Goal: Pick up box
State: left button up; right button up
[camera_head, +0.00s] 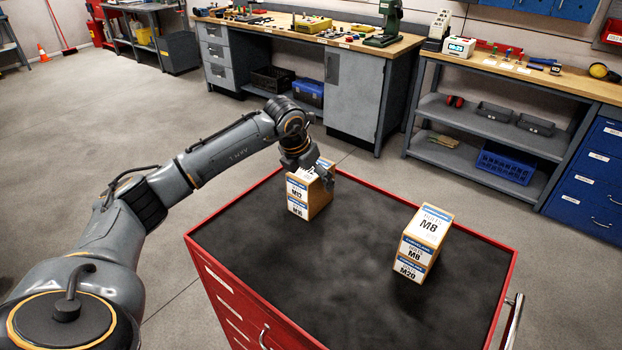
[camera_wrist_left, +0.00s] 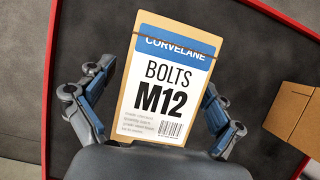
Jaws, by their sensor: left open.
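A small cardboard box labelled M12 (camera_head: 298,191) sits on top of a box labelled M16 (camera_head: 298,209) on the cart. My left gripper (camera_head: 309,172) is just above the M12 box, pointing down and partly hiding its top. In the left wrist view, the M12 box (camera_wrist_left: 165,95) shows its white and blue label between the two fingers of my gripper (camera_wrist_left: 152,88). The fingers are open, with a visible gap on each side. A second stack has a box labelled M8 (camera_head: 425,228) on a box labelled M20 (camera_head: 410,270). My right gripper is out of view.
Both stacks stand on the black top of a red tool cart (camera_head: 330,262), with free room between and in front of them. Its handle (camera_head: 514,318) is at right. Behind are a workbench (camera_head: 357,95) and a shelf bench (camera_head: 480,122), across open floor.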

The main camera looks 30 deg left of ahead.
pick_arm(q)
jog(key=c, duration=1.6)
jog(key=shift+c, duration=0.3)
jog(key=shift+r, duration=0.15)
